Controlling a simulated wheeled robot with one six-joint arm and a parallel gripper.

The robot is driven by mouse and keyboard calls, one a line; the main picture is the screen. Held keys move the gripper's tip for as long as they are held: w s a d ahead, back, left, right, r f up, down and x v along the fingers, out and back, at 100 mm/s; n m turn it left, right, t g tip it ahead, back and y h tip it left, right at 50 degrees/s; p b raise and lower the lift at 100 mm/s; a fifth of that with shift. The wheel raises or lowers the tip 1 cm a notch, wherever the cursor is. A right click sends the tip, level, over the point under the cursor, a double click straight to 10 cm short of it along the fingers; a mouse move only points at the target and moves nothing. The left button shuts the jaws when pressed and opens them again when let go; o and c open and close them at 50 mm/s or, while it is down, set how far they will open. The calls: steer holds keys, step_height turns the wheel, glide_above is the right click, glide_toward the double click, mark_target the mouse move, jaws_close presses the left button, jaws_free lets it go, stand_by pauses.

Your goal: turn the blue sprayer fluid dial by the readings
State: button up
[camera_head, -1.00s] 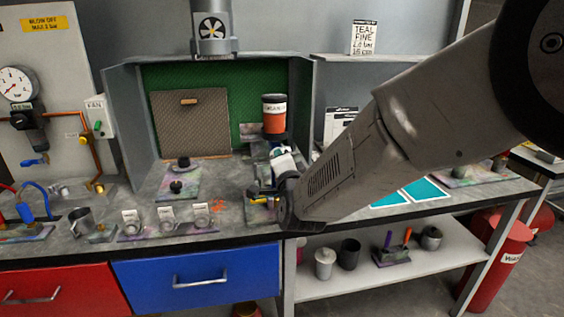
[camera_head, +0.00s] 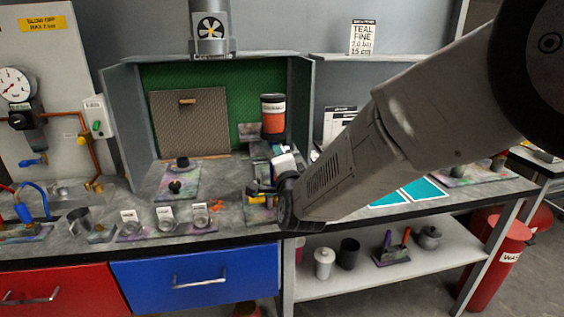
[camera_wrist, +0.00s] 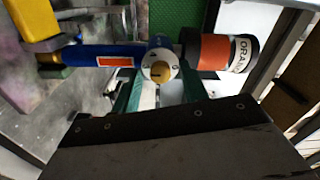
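The blue sprayer (camera_wrist: 95,57) lies across the upper part of the wrist view, with an orange label on its body. Its round fluid dial (camera_wrist: 158,67) has a white rim with dark marks and a yellow centre with a dark pointer line. The sprayer's cup (camera_wrist: 213,52), with an orange band and partly readable lettering, is right of the dial; it stands upright in the head view (camera_head: 273,115). My gripper (camera_wrist: 159,80) has its green fingers apart, one on each side of the dial. I cannot tell whether either touches it. In the head view my wrist hides much of the sprayer.
The spray booth (camera_head: 150,110) stands behind, with a fan duct above. A card (camera_head: 362,37) reading teal, fine, 2.0 bar, 15 cm stands on the shelf. A pressure gauge (camera_head: 15,84) is at left. Small labelled cups (camera_head: 165,217) line the bench front. Teal panels (camera_head: 425,189) lie at right.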

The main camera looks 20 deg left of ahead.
steer(key=v, duration=0.7)
steer(key=shift+s, duration=0.4)
steer(key=shift+d, duration=0.15)
